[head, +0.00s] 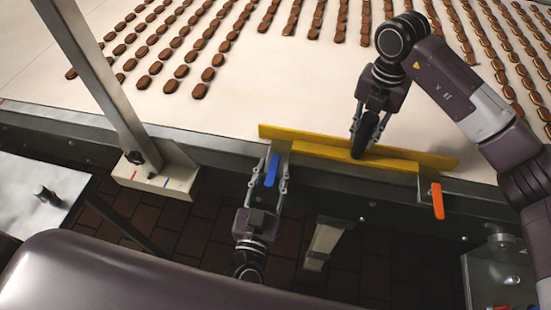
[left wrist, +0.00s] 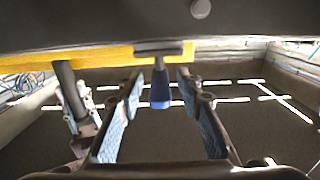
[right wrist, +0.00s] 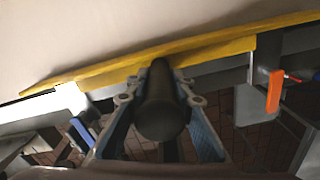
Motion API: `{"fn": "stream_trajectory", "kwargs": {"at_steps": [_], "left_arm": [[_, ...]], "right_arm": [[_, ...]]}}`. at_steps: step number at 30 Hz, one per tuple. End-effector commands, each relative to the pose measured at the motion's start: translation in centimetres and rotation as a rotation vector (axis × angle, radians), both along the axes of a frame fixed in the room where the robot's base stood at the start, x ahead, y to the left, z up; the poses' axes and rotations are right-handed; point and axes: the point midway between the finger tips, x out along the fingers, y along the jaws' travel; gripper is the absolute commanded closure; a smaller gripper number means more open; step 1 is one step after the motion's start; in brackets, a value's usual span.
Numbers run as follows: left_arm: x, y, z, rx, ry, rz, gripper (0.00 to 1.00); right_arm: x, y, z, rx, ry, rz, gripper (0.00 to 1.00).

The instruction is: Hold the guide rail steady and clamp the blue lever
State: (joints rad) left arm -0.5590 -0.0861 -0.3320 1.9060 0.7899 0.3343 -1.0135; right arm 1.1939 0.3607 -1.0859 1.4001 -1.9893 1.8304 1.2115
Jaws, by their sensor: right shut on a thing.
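The yellow guide rail (head: 300,136) lies along the near edge of the conveyor; it also shows in the right wrist view (right wrist: 215,50). My right gripper (head: 370,118) is shut on the rail's black handle (right wrist: 160,108). The blue lever (head: 271,170) hangs at the rail's left end on a metal bracket. My left gripper (head: 269,176) is open just below, its fingers on either side of the lever. In the left wrist view the blue lever (left wrist: 160,90) sits between the two fingers, with gaps on both sides.
An orange lever (head: 437,200) is on the bracket at the rail's right end. Rows of brown sandwich biscuits (head: 200,90) lie on the pale belt (head: 240,105) beyond the rail. A slanted metal post (head: 100,75) stands to the left. Brick-coloured floor shows below.

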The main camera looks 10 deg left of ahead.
Motion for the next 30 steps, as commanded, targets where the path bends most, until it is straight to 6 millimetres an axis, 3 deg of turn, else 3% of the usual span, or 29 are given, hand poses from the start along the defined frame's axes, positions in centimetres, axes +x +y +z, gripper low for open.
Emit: {"fn": "stream_trajectory", "kwargs": {"at_steps": [3, 7, 18, 27, 30], "left_arm": [[2.0, 0.0, 0.1, -0.001, -0.002, 0.001, 0.67], [3.2, 0.0, 0.0, -0.002, 0.000, 0.000, 0.67], [3.8, 0.0, 0.0, 0.000, 0.001, 0.000, 0.67], [3.8, 0.0, 0.0, -0.001, 0.001, -0.001, 0.99], [3.8, 0.0, 0.0, -0.001, 0.001, -0.001, 1.00]], "right_arm": [[0.0, 0.0, 0.1, 0.001, -0.001, 0.000, 1.00], [0.1, 0.0, 0.1, 0.000, -0.002, 0.000, 1.00], [0.1, 0.0, 0.1, 0.001, -0.003, 0.000, 1.00], [0.1, 0.0, 0.1, 0.001, -0.003, 0.000, 1.00], [0.1, 0.0, 0.1, 0.001, -0.003, 0.000, 1.00]]}}
